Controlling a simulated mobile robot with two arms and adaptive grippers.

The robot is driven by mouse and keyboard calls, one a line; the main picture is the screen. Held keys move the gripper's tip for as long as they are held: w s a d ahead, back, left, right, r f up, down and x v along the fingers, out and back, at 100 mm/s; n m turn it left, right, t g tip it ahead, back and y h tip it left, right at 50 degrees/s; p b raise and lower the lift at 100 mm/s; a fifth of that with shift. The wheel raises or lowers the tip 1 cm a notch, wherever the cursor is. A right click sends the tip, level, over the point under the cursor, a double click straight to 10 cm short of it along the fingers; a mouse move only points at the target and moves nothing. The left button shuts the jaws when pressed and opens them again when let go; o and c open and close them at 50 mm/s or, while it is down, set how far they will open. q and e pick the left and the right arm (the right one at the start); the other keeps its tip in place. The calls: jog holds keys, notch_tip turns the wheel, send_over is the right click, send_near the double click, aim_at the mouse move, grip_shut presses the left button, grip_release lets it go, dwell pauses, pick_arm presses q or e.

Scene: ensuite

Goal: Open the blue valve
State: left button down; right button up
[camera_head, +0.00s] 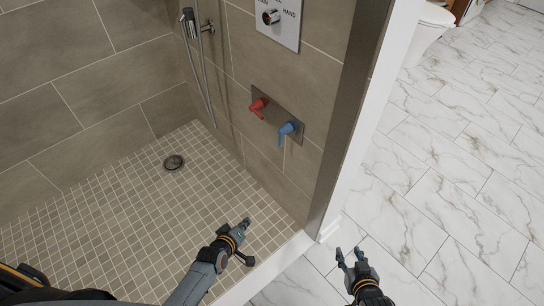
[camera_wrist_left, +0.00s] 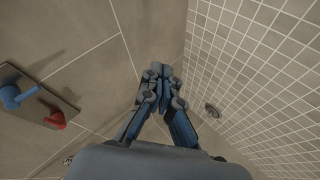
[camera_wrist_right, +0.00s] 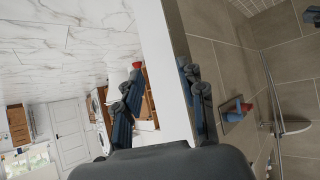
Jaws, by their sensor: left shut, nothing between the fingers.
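The blue valve (camera_head: 287,131) is a lever handle on a metal plate on the shower's right wall. A red valve (camera_head: 260,106) sits to its left on the same plate. In the left wrist view the blue valve (camera_wrist_left: 14,95) is at the left edge. My left gripper (camera_head: 246,225) is shut and empty over the shower floor, below and apart from the valve. Its fingers (camera_wrist_left: 162,75) are together in the left wrist view. My right gripper (camera_head: 349,252) is open and empty outside the shower, past the wall's end. Its fingers (camera_wrist_right: 160,75) are spread in the right wrist view.
A wall end with white trim (camera_head: 372,120) stands between the shower and the marble floor (camera_head: 450,190). A control panel (camera_head: 279,20) is above the valves. A hand shower (camera_head: 190,24) hangs at the back. The tiled shower floor is clear apart from a drain (camera_head: 173,162).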

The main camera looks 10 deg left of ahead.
pick_arm(q)
jog(key=w+r+n+t+b, duration=0.7)
jog(key=w+r+b, duration=0.4)
jog(key=r, duration=0.6)
jog(key=shift+w+r+n+t, duration=0.3)
jog(key=shift+w+n, duration=0.3)
jog(key=shift+w, duration=0.65)
pick_arm(e)
notch_tip(320, 180, up, 24)
jog(key=w+a+t+y, duration=0.1)
jog(key=w+t, duration=0.1)
jog(key=t, duration=0.5)
jog(key=shift+w+a+f+y, duration=0.25)
jog(key=shift+w+y, duration=0.1)
jog(key=shift+y, duration=0.05)
pick_arm(q)
jog(key=shift+f, duration=0.1)
jog(key=w+d+b, duration=0.3)
jog(key=w+d, duration=0.1)
jog(key=w, duration=0.4)
jog(key=shift+d+b, duration=0.3)
jog(key=shift+d, duration=0.1)
pick_arm(e)
jog(key=s+r+t+y, duration=0.3)
jog(key=s+r+t, duration=0.3)
jog(key=r+t, duration=0.3)
jog(key=shift+r+t+y, duration=0.3)
jog(key=shift+r+y, duration=0.1)
jog(key=shift+r, duration=1.75)
jog(key=shift+s+a, duration=0.1)
